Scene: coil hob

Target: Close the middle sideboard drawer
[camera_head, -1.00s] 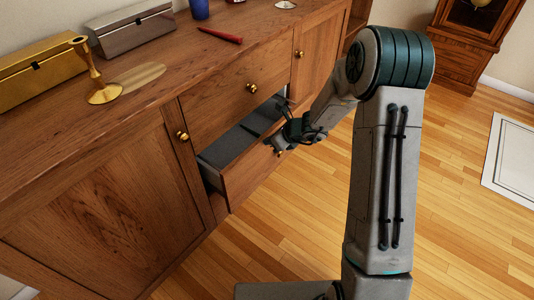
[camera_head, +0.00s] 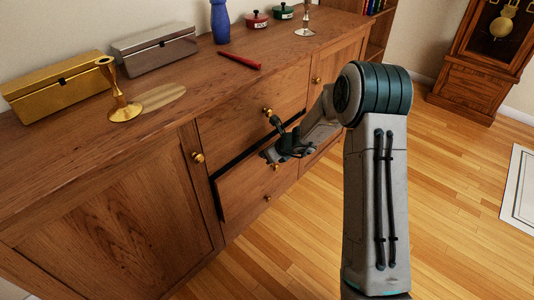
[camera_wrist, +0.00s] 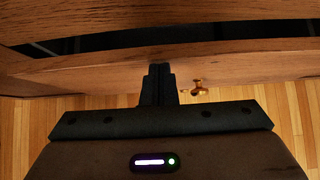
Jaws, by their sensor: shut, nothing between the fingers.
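The middle sideboard drawer (camera_head: 240,190) is slightly open in the head view, with a narrow dark gap above its front. Its brass knob (camera_head: 275,166) shows just below my gripper (camera_head: 267,156). In the wrist view the drawer front (camera_wrist: 95,70) runs across the picture, with a dark gap behind its top edge and the knob (camera_wrist: 198,88) right of my fingers. My gripper (camera_wrist: 160,68) is shut and empty, its fingertips at the drawer front's outer face. They look close against it; contact is hard to make out.
The top drawer (camera_head: 235,120) above looks shut. On the sideboard top stand a gold box (camera_head: 60,95), a silver box (camera_head: 155,50), a brass candlestick (camera_head: 122,108), a red object (camera_head: 239,61) and a blue vase (camera_head: 220,22).

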